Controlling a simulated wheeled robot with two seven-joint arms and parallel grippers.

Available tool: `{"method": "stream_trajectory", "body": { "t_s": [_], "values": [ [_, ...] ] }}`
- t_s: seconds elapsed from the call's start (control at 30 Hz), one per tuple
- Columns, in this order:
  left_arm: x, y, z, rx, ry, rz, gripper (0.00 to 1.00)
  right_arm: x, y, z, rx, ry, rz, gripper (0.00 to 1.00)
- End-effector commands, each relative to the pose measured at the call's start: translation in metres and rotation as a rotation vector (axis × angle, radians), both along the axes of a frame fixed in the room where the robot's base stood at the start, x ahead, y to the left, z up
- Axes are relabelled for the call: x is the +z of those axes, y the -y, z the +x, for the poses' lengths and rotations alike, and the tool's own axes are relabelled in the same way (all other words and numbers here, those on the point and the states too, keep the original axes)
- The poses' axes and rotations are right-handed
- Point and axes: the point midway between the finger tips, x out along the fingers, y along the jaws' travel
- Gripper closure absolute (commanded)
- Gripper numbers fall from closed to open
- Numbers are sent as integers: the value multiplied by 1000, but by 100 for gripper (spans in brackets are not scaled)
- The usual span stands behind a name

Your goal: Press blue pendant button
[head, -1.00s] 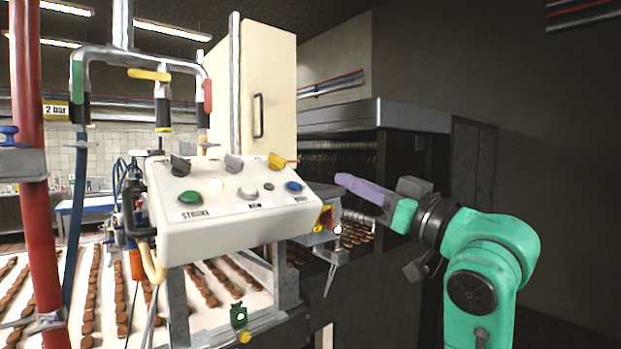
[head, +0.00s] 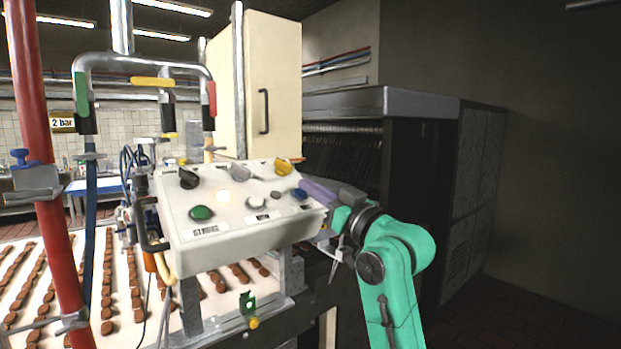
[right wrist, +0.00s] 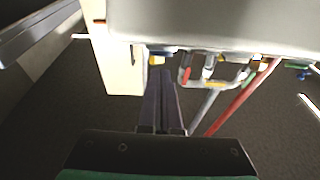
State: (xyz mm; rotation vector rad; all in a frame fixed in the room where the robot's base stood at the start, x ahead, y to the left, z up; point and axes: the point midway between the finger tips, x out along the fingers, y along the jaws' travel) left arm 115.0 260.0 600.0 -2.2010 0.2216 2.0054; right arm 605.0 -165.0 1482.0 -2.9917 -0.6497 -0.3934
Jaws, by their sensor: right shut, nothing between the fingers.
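The white pendant control box (head: 235,245) has a sloped top face with buttons and knobs. The blue button (head: 299,194) is at the right end of that face. My right gripper (head: 304,184), with purple fingers, is shut and empty. In the head view its tips appear right beside the blue button; whether they touch it I cannot tell. My left gripper is out of view.
A green button (head: 201,213), white buttons and a yellow knob (head: 283,167) share the panel. A red pipe (head: 50,200) stands at the left. A conveyor with rows of brown biscuits (head: 107,285) runs below. A dark machine (head: 410,200) stands behind my right arm.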

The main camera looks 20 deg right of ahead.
Motion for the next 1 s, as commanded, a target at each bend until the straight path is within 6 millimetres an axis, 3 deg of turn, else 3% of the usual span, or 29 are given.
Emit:
{"method": "stream_trajectory", "body": {
  "t_s": [0.4, 0.6, 1.0],
  "values": [
    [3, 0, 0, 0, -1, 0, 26, -10, -2, 4, -1, 1, 1, 100],
    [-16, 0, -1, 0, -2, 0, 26, -29, -2, 7, -2, 1, -1, 100],
    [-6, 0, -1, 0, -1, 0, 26, -22, -4, 9, 0, -7, -2, 100]
  ]
}}
